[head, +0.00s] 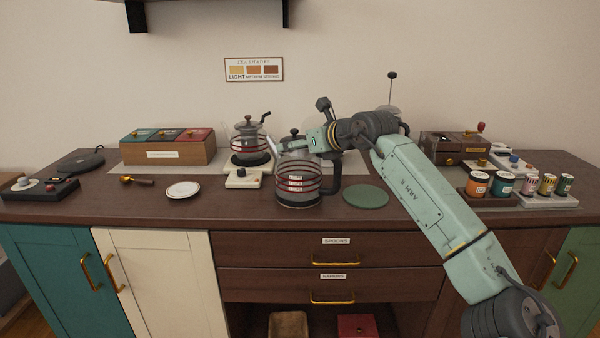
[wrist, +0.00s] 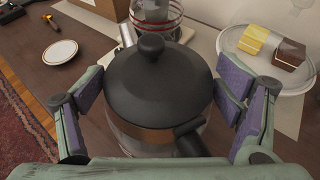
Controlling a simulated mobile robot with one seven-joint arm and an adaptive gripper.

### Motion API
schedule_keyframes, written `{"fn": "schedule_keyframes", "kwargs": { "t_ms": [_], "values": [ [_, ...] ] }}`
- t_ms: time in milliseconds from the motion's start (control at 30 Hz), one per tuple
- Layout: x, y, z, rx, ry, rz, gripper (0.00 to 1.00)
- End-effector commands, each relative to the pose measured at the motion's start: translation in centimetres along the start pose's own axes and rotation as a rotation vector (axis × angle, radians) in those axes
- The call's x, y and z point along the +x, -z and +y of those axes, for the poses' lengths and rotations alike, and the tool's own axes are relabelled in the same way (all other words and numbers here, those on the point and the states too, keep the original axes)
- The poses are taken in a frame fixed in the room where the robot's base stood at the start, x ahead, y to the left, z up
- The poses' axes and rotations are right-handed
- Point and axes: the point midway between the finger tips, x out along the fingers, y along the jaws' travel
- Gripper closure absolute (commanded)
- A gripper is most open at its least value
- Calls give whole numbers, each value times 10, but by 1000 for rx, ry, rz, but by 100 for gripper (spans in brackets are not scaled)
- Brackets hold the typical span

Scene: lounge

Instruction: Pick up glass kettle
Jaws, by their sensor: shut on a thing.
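The glass kettle (head: 298,185) has clear walls with dark red bands, a black lid and a dark handle. It is upright near the front of the counter. In the wrist view its black lid (wrist: 160,80) fills the middle. My gripper (head: 318,141) reaches it from above right, with its purple-padded fingers (wrist: 162,88) on either side of the kettle's top, shut on it. Whether the kettle's base touches the counter, I cannot tell. A second similar kettle (head: 249,142) stands behind left on a white base (head: 243,180).
The counter (head: 225,208) holds a flat green disc (head: 366,197) right of the kettle and a white saucer (head: 183,190) left. A tea box (head: 166,150) stands at the back left. Several cans, including an orange one (head: 477,184), stand right. Cake pieces (wrist: 290,54) sit on a plate.

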Motion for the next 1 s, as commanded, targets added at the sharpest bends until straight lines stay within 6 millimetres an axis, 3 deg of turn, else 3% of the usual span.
{"fn": "schedule_keyframes", "kwargs": {
  "t_ms": [400, 667, 1000],
  "values": [
    [0, -2, 2, 0, -3, -4, 77],
    [-1, -4, 2, 0, -2, -4, 77],
    [-22, -55, 2, -3, 0, -5, 79]
  ]
}}
